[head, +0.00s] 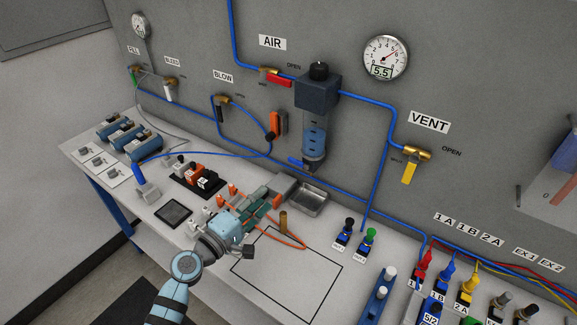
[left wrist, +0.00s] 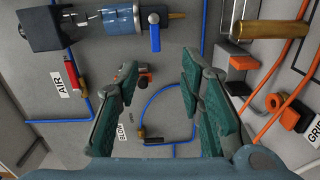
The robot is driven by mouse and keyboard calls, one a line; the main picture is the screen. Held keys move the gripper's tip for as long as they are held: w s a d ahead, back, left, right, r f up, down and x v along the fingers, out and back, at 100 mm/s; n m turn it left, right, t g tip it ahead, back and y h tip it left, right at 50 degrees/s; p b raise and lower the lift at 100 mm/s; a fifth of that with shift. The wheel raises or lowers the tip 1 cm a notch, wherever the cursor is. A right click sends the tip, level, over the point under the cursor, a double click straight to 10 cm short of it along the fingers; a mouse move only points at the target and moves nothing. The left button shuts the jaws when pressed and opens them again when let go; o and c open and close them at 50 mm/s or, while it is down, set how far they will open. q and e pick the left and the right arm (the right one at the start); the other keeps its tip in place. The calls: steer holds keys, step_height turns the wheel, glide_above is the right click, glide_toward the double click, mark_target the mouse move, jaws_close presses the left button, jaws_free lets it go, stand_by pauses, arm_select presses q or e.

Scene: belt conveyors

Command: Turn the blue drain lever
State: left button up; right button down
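The blue drain lever (head: 295,161) sticks out to the left at the bottom of the clear blue filter bowl (head: 314,135) on the wall panel. In the left wrist view the lever (left wrist: 154,38) shows whole, hanging from the bowl's end beside a brass fitting. My left gripper (head: 270,196) is over the bench, below and left of the lever, apart from it. In the left wrist view its two green fingers (left wrist: 157,72) are spread with nothing between them, and the lever lies beyond the fingertips. My right gripper is in neither view.
A metal tray (head: 310,200) stands on the bench under the filter. Orange tubes and a brass cylinder (head: 283,222) are close to my left gripper. An orange-and-black handle (head: 277,124) and blue hose are on the wall left of the bowl. The outlined bench area (head: 290,275) is mostly clear.

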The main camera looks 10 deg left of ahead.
arm_select(q)
steer(key=n, duration=0.1)
glide_toward(292, 162)
steer(key=b+x, duration=0.2)
steer(key=x, duration=0.6)
steer(key=shift+w+d, duration=0.1)
steer(key=shift+w, duration=0.05)
jaws_close()
